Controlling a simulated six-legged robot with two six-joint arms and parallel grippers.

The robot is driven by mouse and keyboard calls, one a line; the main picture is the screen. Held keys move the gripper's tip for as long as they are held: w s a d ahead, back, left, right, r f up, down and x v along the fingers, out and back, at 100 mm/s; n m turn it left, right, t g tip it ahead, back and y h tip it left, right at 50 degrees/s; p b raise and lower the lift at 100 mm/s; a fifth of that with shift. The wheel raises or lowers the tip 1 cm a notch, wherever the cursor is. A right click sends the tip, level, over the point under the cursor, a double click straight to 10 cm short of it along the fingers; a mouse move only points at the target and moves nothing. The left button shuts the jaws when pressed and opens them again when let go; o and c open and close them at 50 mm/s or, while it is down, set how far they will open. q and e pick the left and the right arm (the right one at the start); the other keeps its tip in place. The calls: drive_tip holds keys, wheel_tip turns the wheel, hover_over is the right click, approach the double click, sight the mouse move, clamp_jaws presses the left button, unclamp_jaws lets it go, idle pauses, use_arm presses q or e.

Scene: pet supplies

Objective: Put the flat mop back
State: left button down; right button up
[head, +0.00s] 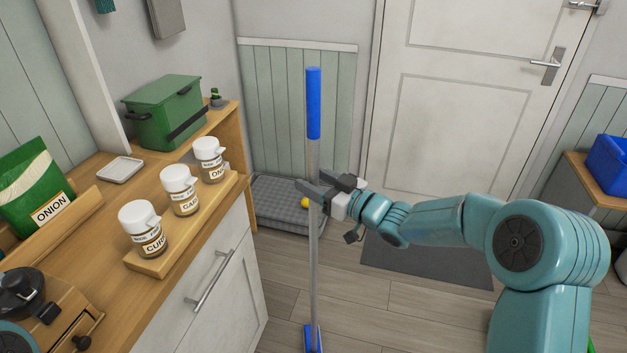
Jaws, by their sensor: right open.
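The flat mop (313,170) stands upright in the middle of the head view. It has a blue grip at the top, a long grey pole and a blue foot at the floor, cut off by the bottom edge. My right gripper (318,191) reaches in from the right at the upper part of the pole, below the blue grip. Its jaws are open, with the pole at the fingers; I cannot tell whether they touch it. My left gripper is not in view.
On the left, a wooden counter (100,208) bears a rack of three jars (180,190), an onion packet (38,188) and a green box (165,112). Behind the mop lies a grey pet bed (270,190) with a yellow ball (305,202). A dark mat (430,262) lies before the white door (455,100).

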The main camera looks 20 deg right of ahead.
drive_tip(key=v, duration=1.2)
drive_tip(key=s+a+f+m+g+h, duration=0.2)
drive_tip(key=f, duration=0.6)
drive_tip(key=s+a+f+m+g+h, duration=0.1)
drive_tip(key=a+f+m+g, duration=0.15)
drive_tip(key=f, duration=0.55)
drive_tip(key=s+a+f+m+g+h, duration=0.1)
drive_tip(key=s+a+f+m+h, duration=0.15)
drive_tip(key=f, duration=0.65)
drive_tip(key=s+a+f+g, duration=0.3)
drive_tip(key=s+f, duration=0.3)
drive_tip(key=s, duration=0.4)
drive_tip(key=s+a+f+m+g, duration=0.1)
drive_tip(key=s+a+f+g, duration=0.3)
drive_tip(key=s, duration=0.6)
wheel_tip(320, 180, down, 3)
drive_tip(key=shift+s+m+g+b, duration=0.25)
drive_tip(key=shift+g+b, duration=0.2)
drive_tip(key=shift+g, duration=0.6)
